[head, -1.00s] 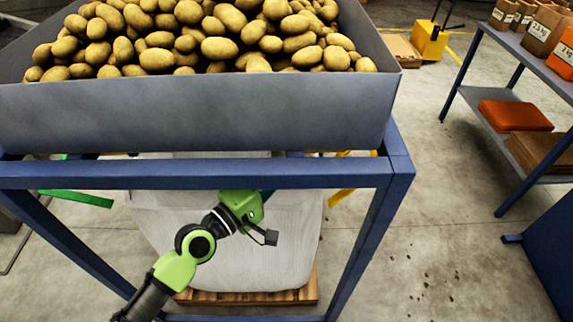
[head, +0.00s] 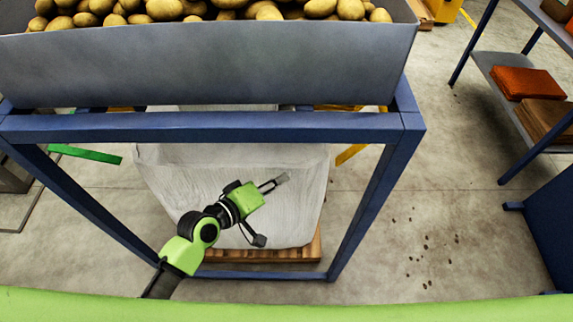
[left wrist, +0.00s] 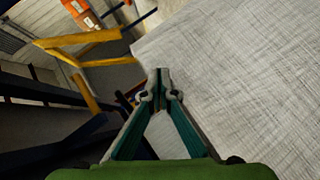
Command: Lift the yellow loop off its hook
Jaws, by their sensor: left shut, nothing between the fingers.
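A big whitish woven bag (head: 175,185) stands on a wooden pallet under the blue frame. A yellow strip (head: 350,153) shows below the beam at the bag's right side; I cannot tell whether it is the loop, and no hook can be made out. My left gripper (head: 282,178) is in front of the bag, below the beam, apart from the yellow strip. In the left wrist view its fingers (left wrist: 158,72) are together and empty, with the bag (left wrist: 235,70) close beyond. Yellow bar-like pieces (left wrist: 80,42) are at upper left there. My right gripper is not seen.
The blue frame's front beam (head: 210,127) runs above my left arm, under a grey hopper (head: 210,65) of potatoes. A green strip (head: 85,153) is at left. The pallet (head: 265,256) lies below the bag. A shelf (head: 495,75) stands at right; floor between is open.

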